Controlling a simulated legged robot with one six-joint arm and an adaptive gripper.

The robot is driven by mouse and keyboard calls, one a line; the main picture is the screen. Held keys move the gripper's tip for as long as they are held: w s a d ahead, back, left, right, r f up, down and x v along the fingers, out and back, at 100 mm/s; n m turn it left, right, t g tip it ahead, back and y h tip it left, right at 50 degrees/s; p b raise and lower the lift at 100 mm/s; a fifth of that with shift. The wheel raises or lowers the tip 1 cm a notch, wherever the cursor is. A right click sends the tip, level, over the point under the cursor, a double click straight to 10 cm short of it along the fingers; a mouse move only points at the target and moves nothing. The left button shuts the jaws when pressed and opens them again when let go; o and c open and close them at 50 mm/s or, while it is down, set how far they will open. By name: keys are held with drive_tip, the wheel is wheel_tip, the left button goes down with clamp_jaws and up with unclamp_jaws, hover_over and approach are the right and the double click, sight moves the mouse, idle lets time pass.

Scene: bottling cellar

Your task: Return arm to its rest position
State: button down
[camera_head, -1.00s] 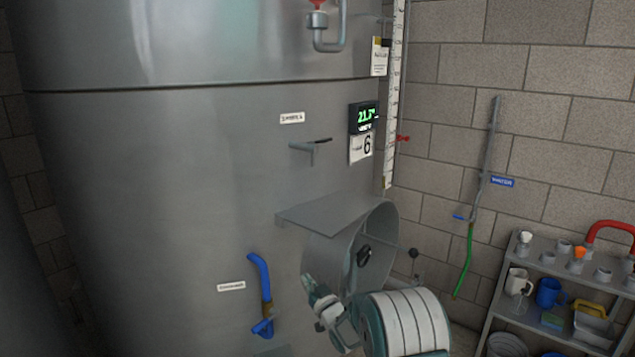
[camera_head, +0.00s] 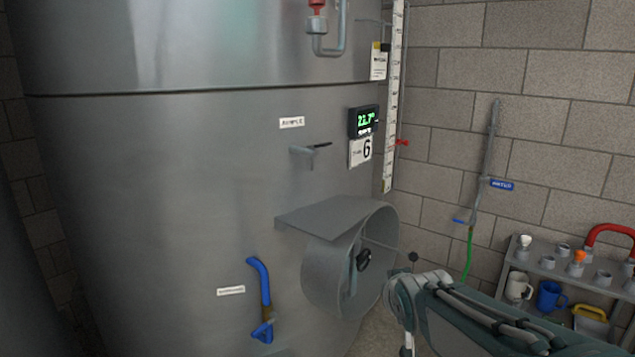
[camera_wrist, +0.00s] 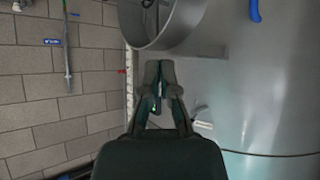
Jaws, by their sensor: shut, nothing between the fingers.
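My gripper (camera_wrist: 158,75) shows in the wrist view with its two dark green fingers together and nothing between them. Behind it there are the tank's round manway (camera_wrist: 205,12) and the grey tank wall (camera_wrist: 270,90), with clear space seeming to lie between; the exact distance cannot be told. In the head view my arm is folded at the lower right, in front of the wall and shelf. The gripper itself cannot be made out there.
The large steel tank (camera_head: 170,190) fills the left. Its manway (camera_head: 325,265) juts out near my arm. A blue-handled valve (camera_head: 262,290) and a sample tap (camera_head: 312,150) also stick out. A shelf (camera_head: 543,265) with mugs and fittings stands at right. A hose (camera_head: 469,250) hangs on the wall.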

drive_tip(key=s+d+f+g, duration=0.1)
drive_tip(key=s+g, duration=0.1)
drive_tip(key=s, duration=1)
drive_tip(key=s+d+f+m+g, duration=0.1)
drive_tip(key=s+f+g, duration=0.1)
drive_tip(key=s, duration=1)
drive_tip(key=shift+f+g, duration=0.15)
drive_tip(key=shift+g, duration=0.45)
